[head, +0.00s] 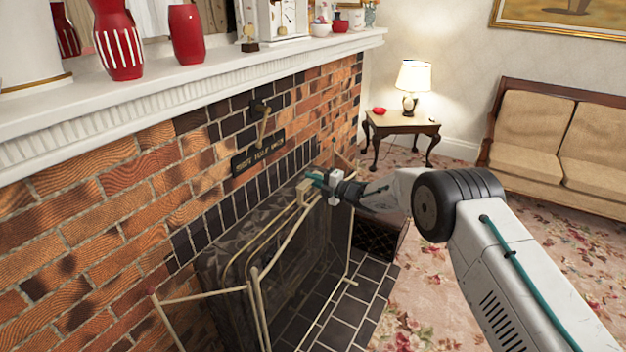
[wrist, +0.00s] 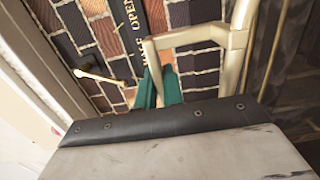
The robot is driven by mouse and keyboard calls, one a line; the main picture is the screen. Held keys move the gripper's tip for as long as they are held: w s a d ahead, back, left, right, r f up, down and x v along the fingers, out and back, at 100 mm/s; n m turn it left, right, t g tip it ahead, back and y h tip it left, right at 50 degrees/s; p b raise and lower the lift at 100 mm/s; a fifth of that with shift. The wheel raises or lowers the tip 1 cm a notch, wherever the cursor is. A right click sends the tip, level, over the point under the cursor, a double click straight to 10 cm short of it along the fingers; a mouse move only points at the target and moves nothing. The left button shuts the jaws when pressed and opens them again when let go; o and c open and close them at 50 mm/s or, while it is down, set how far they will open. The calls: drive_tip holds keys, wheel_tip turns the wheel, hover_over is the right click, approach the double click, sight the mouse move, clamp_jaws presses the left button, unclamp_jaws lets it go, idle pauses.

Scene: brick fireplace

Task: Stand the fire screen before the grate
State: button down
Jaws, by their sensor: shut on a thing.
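The fire screen (head: 255,280) has thin brass-coloured rails and dark mesh panels. It stands upright on the dark hearth tiles, close in front of the dark fireplace opening, with side panels angled out. My gripper (head: 312,182) is at the top of the screen, its teal fingers shut on the pale brass handle. In the wrist view the teal fingers (wrist: 158,88) meet the end of the handle (wrist: 190,38). The grate is not clearly seen behind the mesh. I cannot tell whether the screen's feet touch the tiles.
Above is a white mantel (head: 150,105) with red vases (head: 187,35) and a clock. A dark box (head: 380,238) stands on the hearth's right. A side table (head: 402,125) with a lamp and a sofa (head: 560,140) are farther back. The carpet (head: 440,270) has free room.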

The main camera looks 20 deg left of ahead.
drive_tip(key=shift+f, duration=0.5)
idle(0.9)
drive_tip(key=c, duration=1.5)
unclamp_jaws()
drive_tip(key=o, duration=0.4)
drive_tip(key=shift+f, duration=0.35)
drive_tip(key=shift+r, duration=0.15)
drive_tip(key=shift+d, duration=0.1)
drive_tip(key=shift+d, duration=0.15)
drive_tip(key=shift+v, duration=5.3)
